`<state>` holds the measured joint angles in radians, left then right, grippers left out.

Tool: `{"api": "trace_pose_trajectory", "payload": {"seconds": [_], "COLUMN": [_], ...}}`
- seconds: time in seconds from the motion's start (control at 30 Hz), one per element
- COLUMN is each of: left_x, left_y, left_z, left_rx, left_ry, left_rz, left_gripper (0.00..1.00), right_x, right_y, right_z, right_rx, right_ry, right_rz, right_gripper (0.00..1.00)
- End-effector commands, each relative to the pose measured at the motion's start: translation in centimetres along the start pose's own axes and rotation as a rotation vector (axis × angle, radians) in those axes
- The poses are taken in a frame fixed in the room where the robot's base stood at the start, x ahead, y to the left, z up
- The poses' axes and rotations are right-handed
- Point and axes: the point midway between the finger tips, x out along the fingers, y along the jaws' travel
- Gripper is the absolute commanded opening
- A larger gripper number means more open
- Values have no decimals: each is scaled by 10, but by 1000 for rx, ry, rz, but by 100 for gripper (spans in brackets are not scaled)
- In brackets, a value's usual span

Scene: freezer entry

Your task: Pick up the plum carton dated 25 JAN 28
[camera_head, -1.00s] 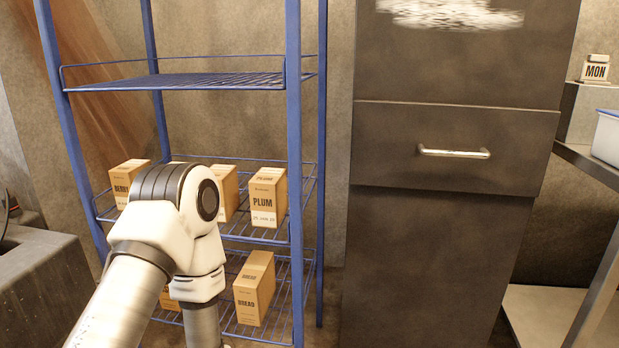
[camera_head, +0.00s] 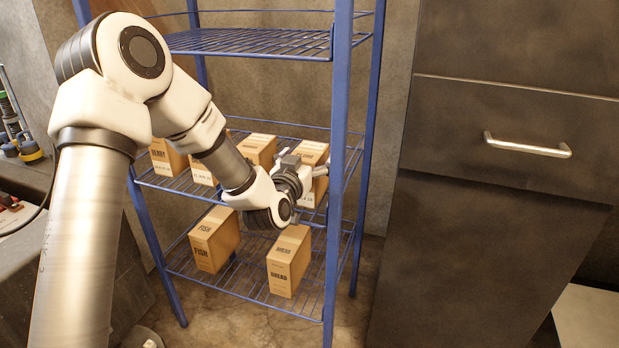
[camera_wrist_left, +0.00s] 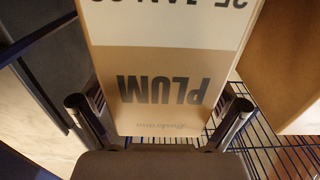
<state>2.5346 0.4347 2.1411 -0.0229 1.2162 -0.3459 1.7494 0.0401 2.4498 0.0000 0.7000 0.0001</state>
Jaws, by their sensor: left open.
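The plum carton (camera_head: 313,150) stands on the middle shelf at its right end, partly hidden behind my left gripper (camera_head: 305,178). In the left wrist view the tan plum carton (camera_wrist_left: 160,60) appears upside down, with PLUM in dark letters and a pale date band cut off by the frame edge, so the date reads only in part. My left gripper (camera_wrist_left: 158,108) is open, with one finger on either side of the carton's face. I cannot tell whether the fingers touch it. My right gripper is not in view.
The blue wire rack (camera_head: 338,230) has a post just right of my gripper. Neighbouring cartons (camera_head: 257,150) share the middle shelf; a fish carton (camera_head: 214,238) and a bread carton (camera_head: 288,262) stand below. A dark cabinet (camera_head: 480,220) stands at the right.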

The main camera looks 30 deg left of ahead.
Motion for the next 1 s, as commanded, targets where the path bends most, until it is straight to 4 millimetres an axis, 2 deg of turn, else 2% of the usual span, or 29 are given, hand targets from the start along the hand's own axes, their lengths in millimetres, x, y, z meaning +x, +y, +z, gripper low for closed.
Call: {"api": "trace_pose_trajectory", "payload": {"seconds": [0.23,0.37,0.4,0.47,0.87,1.0], "left_x": [5,5,5,5,5,5], "left_y": [0,0,0,0,0,0], "left_z": [-1,-1,-1,-1,-2,-13], "left_rx": [-1,-1,-1,-1,-1,-1], "left_ry": [0,0,0,0,2,3], "left_rz": [0,0,0,0,0,0], "left_gripper": [98,52,38,20,17,17], "right_x": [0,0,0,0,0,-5], "right_y": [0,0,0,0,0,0], "right_z": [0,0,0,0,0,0], "right_rx": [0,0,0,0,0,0], "right_ry": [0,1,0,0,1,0], "right_rz": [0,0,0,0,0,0], "right_gripper": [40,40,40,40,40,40]}}
